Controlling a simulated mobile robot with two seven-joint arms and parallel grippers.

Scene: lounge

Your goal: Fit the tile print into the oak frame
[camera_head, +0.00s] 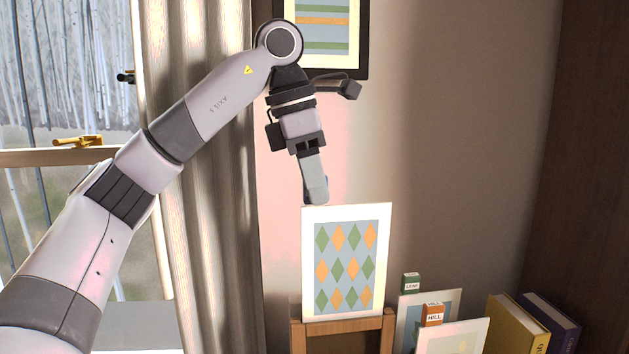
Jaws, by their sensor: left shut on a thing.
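The tile print (346,262) is a white-bordered card with green and orange diamonds on blue-grey. My left gripper (316,198) is shut on its top edge, left of the middle, and holds it upright. The wooden oak frame (343,328) stands below, cut off by the bottom of the view. The print's lower edge is at the frame's top rail, between the two side posts. I cannot tell whether the print is slightly above the rail, touching it or inside a slot. My right gripper is not in view.
Right of the frame stand two other prints, with a green LEAF tag (411,281) and an orange HILL tag (432,315). A yellow book (516,325) and a dark book (552,322) are farther right. A framed picture (362,40) hangs behind my arm. A curtain (215,200) hangs at left.

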